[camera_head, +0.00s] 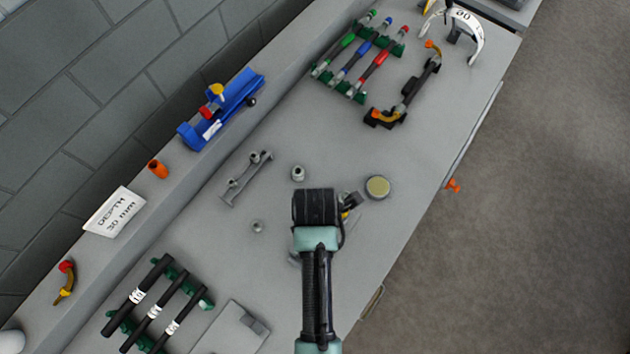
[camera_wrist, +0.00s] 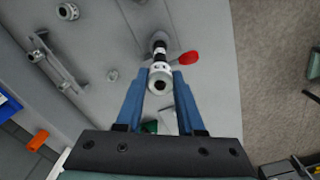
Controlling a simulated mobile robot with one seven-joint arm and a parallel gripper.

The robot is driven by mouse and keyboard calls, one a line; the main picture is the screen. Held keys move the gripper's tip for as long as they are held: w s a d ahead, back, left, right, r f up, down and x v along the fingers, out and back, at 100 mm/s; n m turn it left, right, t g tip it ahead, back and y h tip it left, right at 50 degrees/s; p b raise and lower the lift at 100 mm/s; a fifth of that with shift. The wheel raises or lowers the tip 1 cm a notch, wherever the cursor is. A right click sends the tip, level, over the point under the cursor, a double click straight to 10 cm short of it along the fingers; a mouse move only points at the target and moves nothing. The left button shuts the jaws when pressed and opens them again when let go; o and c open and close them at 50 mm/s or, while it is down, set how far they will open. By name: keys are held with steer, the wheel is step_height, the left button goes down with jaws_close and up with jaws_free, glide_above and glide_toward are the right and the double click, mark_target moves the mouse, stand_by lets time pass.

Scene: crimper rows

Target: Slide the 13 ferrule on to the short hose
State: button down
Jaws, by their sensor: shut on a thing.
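In the wrist view, my gripper (camera_wrist: 158,82) has its blue fingers closed on a grey metal ferrule (camera_wrist: 158,83), its round open end facing the camera. Directly beyond it, in line, is a dark hose-like piece (camera_wrist: 159,38) with a light band near the ferrule; I cannot tell whether the ferrule is around it or only in front of it. In the head view my gripper (camera_head: 315,208) is over the middle of the bench, and its own body hides the ferrule and fingertips. The ferrule's number cannot be read.
A loose ferrule (camera_head: 298,173), a small grey ring (camera_head: 257,226) and a grey rack (camera_head: 245,180) stand to the left. A red handle-like part (camera_wrist: 188,57) is close beside the hose-like piece. A tan-topped disc (camera_head: 377,187) is right. Black hoses (camera_head: 150,283) lie in green holders.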

steer(key=shift+f+b, duration=0.5)
steer(key=shift+f, duration=0.4)
steer(key=shift+c, duration=2.2)
jaws_free()
steer(key=shift+r, duration=0.1)
step_height(320, 180, up, 13)
steer(key=p, duration=0.1)
